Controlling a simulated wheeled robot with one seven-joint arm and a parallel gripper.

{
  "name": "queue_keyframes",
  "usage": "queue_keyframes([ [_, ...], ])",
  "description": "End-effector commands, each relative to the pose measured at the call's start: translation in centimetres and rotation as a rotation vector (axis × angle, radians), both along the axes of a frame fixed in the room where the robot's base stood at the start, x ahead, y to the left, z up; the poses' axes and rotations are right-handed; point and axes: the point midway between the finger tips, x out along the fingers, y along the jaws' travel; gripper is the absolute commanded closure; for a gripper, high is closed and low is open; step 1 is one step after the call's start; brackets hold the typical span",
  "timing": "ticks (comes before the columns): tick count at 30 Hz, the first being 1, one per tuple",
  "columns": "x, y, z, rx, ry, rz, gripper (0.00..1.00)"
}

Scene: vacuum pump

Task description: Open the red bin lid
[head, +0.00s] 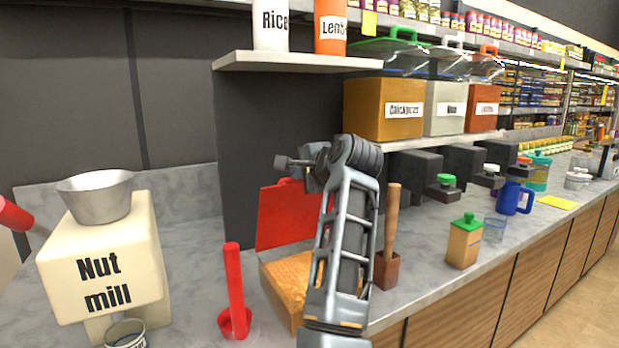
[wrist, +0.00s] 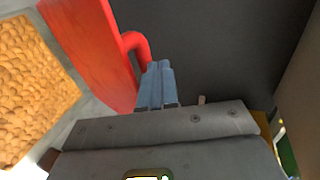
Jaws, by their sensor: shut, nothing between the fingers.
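The red bin lid (head: 284,216) stands raised, nearly upright, at the back of the open bin (head: 280,297) on the counter. Brown nut-like contents show inside the bin, and in the wrist view the contents (wrist: 32,90) are at the left. The lid (wrist: 98,50) also shows there, with its red loop handle (wrist: 137,46) on the side facing away from the contents. My gripper (wrist: 158,72) is shut and empty, its fingertips close beside the handle; I cannot tell if they touch it. In the head view my arm hides the fingers and part of the bin.
A red stick in a round holder (head: 234,300) and the nut mill (head: 105,260) stand left of the bin. A wooden-handled tool in a brown block (head: 388,265) is close on the right. A shelf (head: 300,62) overhangs above. A dark panel (head: 245,150) stands behind.

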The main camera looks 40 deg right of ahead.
Motion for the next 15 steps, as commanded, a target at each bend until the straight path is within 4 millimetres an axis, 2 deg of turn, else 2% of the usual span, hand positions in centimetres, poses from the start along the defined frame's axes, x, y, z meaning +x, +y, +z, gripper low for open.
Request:
queue_keyframes([
  [3, 1.7, -0.5, 0.5, 0.001, 0.001, 0.000, 1.00],
  [6, 2.3, -0.7, 0.6, 0.000, 0.000, 0.000, 1.00],
  [15, 2.4, -0.7, 0.5, -0.001, 0.000, 0.000, 1.00],
])
